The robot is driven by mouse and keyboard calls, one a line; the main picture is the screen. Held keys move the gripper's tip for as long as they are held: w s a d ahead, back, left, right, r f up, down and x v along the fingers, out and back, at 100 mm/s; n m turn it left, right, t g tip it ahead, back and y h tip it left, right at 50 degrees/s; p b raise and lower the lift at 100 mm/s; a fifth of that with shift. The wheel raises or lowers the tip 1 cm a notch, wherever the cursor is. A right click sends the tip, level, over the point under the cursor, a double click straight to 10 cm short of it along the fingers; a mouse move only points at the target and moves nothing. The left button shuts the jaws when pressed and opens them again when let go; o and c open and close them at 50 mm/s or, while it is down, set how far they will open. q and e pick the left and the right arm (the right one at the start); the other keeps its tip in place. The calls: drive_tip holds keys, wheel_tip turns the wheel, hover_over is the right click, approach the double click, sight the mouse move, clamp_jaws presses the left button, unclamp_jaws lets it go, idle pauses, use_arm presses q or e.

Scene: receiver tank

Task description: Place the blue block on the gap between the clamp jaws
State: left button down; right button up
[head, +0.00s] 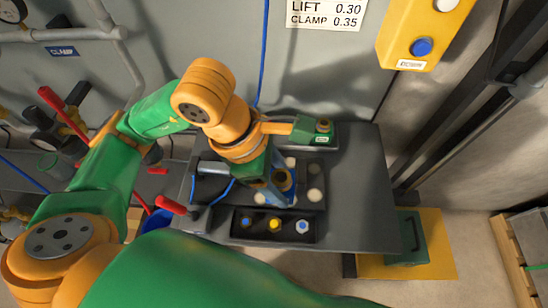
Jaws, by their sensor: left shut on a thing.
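My left arm reaches in from the left, and its gripper (272,184) is over the clamp fixture on the grey bench. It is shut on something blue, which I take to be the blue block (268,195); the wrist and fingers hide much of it. The clamp (212,168) has a grey cylinder on its left side and a red handle (172,205) at the front left. The jaws and the gap between them are mostly covered by my gripper, so I cannot tell whether the block touches them. My right gripper is out of view.
A black tray (240,238) with blue, yellow and white-blue round pieces is at the bench's front. Pale discs (315,195) lie right of the clamp. The bench (355,200) is clear at right. My green arm link fills the foreground.

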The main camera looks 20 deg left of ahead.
use_arm(q)
drive_tip(key=w+a+f, duration=0.1)
drive_tip(key=w+f, duration=0.1)
drive_tip(key=w+a+f, duration=0.1)
drive_tip(key=w+f, duration=0.1)
drive_tip(key=f, duration=0.1)
drive_tip(key=w+f, duration=0.2)
drive_tip(key=w, duration=0.1)
drive_tip(key=shift+w+a+f, duration=0.1)
drive_tip(key=shift+a+f, duration=0.15)
drive_tip(key=shift+a, duration=0.15)
wheel_tip(320, 180, down, 3)
drive_tip(key=shift+r+p, duration=0.1)
drive_tip(key=shift+p, duration=0.7)
drive_tip(key=shift+a+f, duration=0.1)
drive_tip(key=shift+f, duration=0.25)
drive_tip(key=shift+c, duration=0.6)
unclamp_jaws()
